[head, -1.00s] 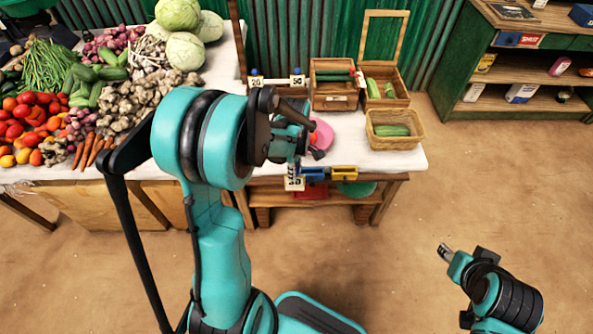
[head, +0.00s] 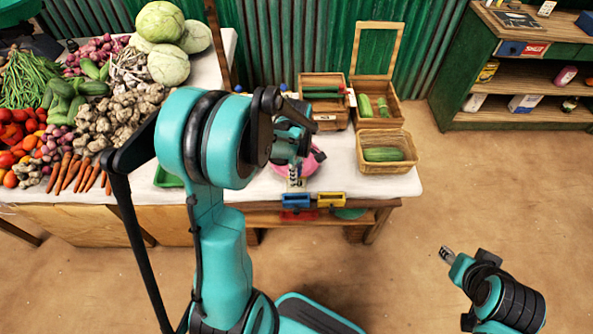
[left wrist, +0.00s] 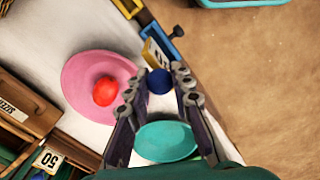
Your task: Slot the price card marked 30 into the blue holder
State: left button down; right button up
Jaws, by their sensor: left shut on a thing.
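The blue holder (head: 296,200) is on the front edge of the stall table, left of the yellow holder (head: 331,200). My left gripper (head: 297,165) is shut on the blue knob (left wrist: 160,81) of a white price card (head: 296,183). In the head view the card hangs just above the blue holder in the picture. In the left wrist view the card (left wrist: 155,54) is edge-on and close to the blue holder (left wrist: 165,42); I cannot tell if they touch. Its number is not clearly readable. My right gripper (head: 447,254) is away at the lower right, over the floor.
A pink dish (left wrist: 88,68) with a red ball-shaped thing (left wrist: 107,90) lies close beside the left gripper. A card marked 50 (left wrist: 47,160) is by the wooden crates. A wicker basket (head: 387,165) stands at the table's right. Vegetables fill the left side.

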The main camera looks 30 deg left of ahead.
aim_at(296, 191)
pick_arm(q)
jog(key=shift+s+f+b, duration=0.25)
jog(key=shift+f+b, duration=0.2)
jog(key=shift+f, duration=0.35)
jog(key=shift+w+f+b, duration=0.1)
jog(key=shift+f+b, duration=1.45)
jog(key=shift+f, duration=0.9)
jog(key=c, duration=0.7)
grip_release()
jog(key=shift+r, duration=0.1)
